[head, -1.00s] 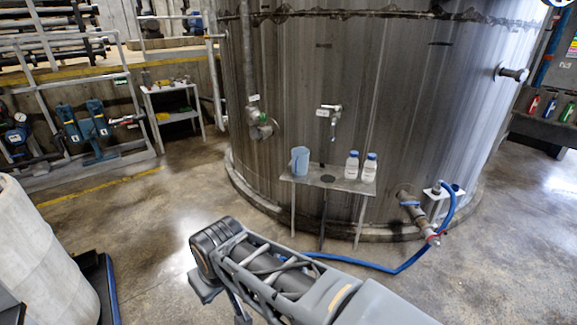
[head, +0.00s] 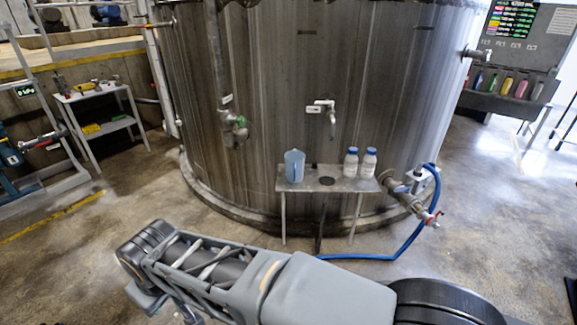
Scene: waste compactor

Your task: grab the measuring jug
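The measuring jug (head: 294,167) is light blue and stands upright on the left part of a small metal shelf table (head: 330,186) in front of the large steel tank. Two white bottles with blue caps (head: 351,163) stand on the right part of the same table. My arm (head: 250,285) stretches across the lower part of the head view, in front of and below the table. Its end points down at the lower left, and the gripper's fingers cannot be made out. Nothing touches the jug.
The steel tank (head: 300,90) rises right behind the table, with a tap (head: 325,108) above it. A blue hose (head: 405,240) runs over the floor from a valve at right. A tool cart (head: 100,115) stands at left. Open concrete floor lies left of the table.

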